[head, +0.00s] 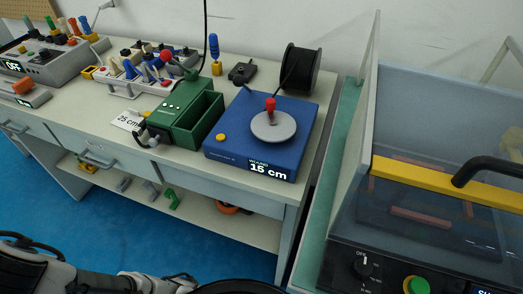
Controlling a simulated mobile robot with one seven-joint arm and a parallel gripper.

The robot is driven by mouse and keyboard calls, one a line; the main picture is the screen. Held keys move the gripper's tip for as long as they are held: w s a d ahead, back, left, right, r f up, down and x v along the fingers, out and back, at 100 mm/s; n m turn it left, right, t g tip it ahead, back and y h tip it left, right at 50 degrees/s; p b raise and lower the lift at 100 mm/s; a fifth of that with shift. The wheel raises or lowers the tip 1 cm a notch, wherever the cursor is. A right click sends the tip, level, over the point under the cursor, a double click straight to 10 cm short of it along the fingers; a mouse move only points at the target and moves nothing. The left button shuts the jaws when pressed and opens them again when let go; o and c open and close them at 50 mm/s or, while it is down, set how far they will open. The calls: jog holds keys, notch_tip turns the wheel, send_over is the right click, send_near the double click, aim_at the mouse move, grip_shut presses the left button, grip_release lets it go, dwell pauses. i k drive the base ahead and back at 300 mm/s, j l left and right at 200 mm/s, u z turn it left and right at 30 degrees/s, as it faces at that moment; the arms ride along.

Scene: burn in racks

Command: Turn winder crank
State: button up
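The winder is a blue box (228,149) on the bench near its right end. On its top sits a grey round disc (273,131), with a red crank knob (270,104) standing on the far side of the disc. A display on its front reads "WOUND 15 cm" (268,170). A yellow button (221,138) is at its left. My arm shows only along the bottom left edge, well below the bench. My gripper cannot be made out in this view.
A green box (187,112) stands left of the winder, beside a "25 cm" card (128,119). A black spool (301,69) stands behind it. To the right is a clear-walled machine (447,140) with a yellow bar. Blue floor is free in front.

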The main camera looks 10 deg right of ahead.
aim_at(271, 125)
jog(key=i+j+z, duration=0.2)
jog(key=j, duration=0.2)
jog(key=j+z, duration=0.2)
jog(key=j, duration=0.2)
jog(key=i+j+z, duration=0.2)
jog(key=j, duration=0.2)
jog(key=k, duration=0.1)
